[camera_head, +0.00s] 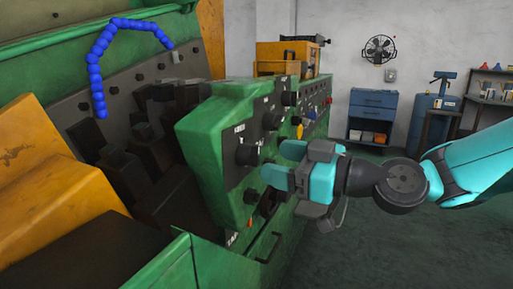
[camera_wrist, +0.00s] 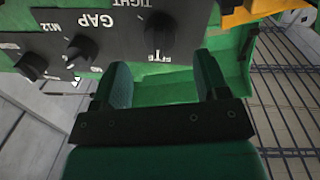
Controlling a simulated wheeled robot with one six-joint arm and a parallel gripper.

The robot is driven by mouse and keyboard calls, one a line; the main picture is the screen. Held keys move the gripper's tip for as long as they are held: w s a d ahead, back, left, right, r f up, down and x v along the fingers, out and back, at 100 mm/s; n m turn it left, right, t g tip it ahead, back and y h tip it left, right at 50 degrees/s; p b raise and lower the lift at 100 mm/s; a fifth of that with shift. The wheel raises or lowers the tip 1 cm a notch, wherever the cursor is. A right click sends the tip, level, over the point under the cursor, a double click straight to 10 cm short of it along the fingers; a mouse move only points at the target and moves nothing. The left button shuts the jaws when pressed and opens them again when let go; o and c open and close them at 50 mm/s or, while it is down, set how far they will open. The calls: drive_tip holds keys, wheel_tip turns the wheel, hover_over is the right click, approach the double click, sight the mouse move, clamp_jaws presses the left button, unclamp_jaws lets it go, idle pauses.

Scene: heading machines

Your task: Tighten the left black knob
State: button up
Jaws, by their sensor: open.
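The left black knob (camera_head: 246,154) sits on the left part of the green machine's control panel. In the wrist view the left black knob (camera_wrist: 158,30) is at the top, beside the upside-down words "TIGHT" and "LEFT". My gripper (camera_head: 283,163) is open and empty, with its teal fingers pointing at the panel, just right of the knob in the head view. In the wrist view the gap between my fingertips (camera_wrist: 163,66) lies below the knob. The fingers appear apart from the knob and not around it. The knob's mark is not clear.
A smaller GAP knob (camera_wrist: 80,47) and an M12 knob (camera_wrist: 33,65) are on the same plate. A handle (camera_head: 268,247) sticks out below. Open floor (camera_head: 390,245) lies to the right.

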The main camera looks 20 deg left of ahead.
sight(258, 157)
drive_tip(key=a, duration=0.3)
drive_tip(key=a+p, duration=0.1)
drive_tip(key=a, duration=0.1)
drive_tip(key=shift+w+a, duration=0.2)
drive_tip(key=shift+w, duration=0.2)
drive_tip(key=c, duration=0.9)
